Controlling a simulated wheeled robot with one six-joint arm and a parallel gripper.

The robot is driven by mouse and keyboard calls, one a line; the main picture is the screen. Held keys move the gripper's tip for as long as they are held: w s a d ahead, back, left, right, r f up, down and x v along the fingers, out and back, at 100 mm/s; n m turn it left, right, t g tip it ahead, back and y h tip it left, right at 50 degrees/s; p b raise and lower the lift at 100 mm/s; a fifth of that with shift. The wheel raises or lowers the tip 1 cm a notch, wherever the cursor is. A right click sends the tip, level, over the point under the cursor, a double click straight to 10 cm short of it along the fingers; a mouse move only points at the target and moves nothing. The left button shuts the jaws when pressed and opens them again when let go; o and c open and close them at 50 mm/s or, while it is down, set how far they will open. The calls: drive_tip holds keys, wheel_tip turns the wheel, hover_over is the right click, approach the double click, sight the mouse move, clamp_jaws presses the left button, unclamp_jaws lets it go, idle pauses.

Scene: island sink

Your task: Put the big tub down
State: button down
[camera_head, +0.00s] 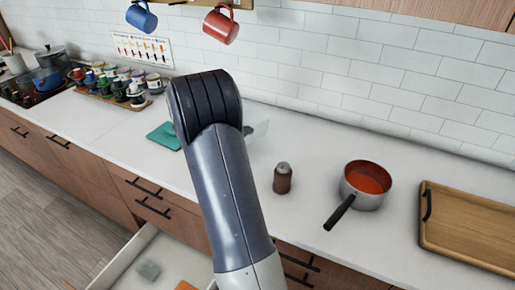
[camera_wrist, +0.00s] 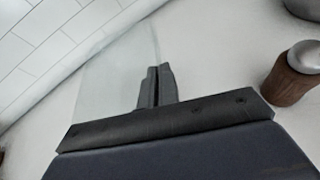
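The big tub looks like a clear, see-through container, mostly hidden behind my arm in the head view; one pale side (camera_head: 260,131) shows just right of my wrist, over the counter near the wall. In the wrist view its clear wall (camera_wrist: 112,75) runs up to my gripper (camera_wrist: 155,72). The two dark fingers are close together with the thin wall between them. I cannot tell whether the tub's bottom touches the counter.
A brown shaker (camera_head: 282,180) stands right of the tub and also shows in the wrist view (camera_wrist: 292,78). A teal item (camera_head: 164,136) lies left. An open drawer (camera_head: 135,255) is below.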

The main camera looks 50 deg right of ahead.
wheel_tip(320, 180, down, 6)
drive_tip(key=shift+p, duration=0.4)
drive_tip(key=shift+f, duration=0.1)
drive_tip(key=shift+f, duration=0.1)
drive_tip(key=c, duration=2.1)
unclamp_jaws()
drive_tip(key=shift+f, duration=0.1)
drive_tip(key=shift+c, duration=0.2)
drive_tip(key=o, duration=0.5)
drive_tip(key=shift+c, duration=0.2)
drive_tip(key=shift+r, duration=0.3)
drive_tip(key=b+v, duration=0.2)
drive_tip(key=v, duration=1)
